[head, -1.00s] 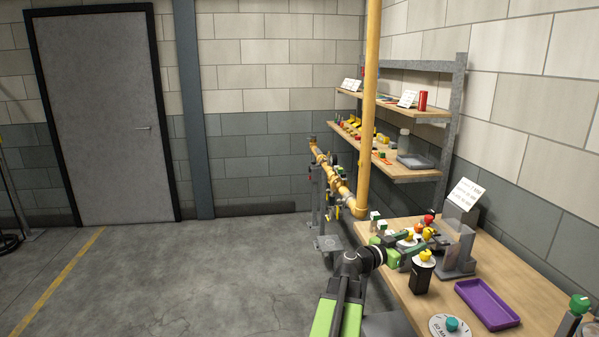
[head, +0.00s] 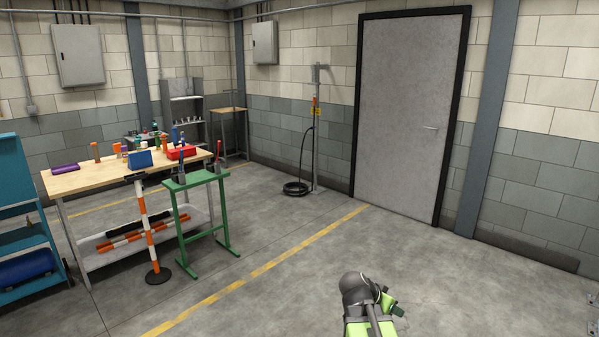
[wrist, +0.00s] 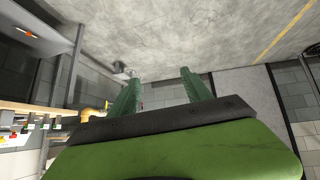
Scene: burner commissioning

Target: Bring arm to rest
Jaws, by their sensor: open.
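My gripper (head: 394,306) is low in the head view, at the end of my folded arm, over open floor. The gripper is open and empty. In the head view the fingers are small and partly hidden by my arm.
A wooden workbench (head: 88,181) with several items stands at left, beside a green stand (head: 203,180) and a striped post (head: 149,232). A grey door (head: 413,115) is at the back. The floor (head: 290,285) around my arm is clear.

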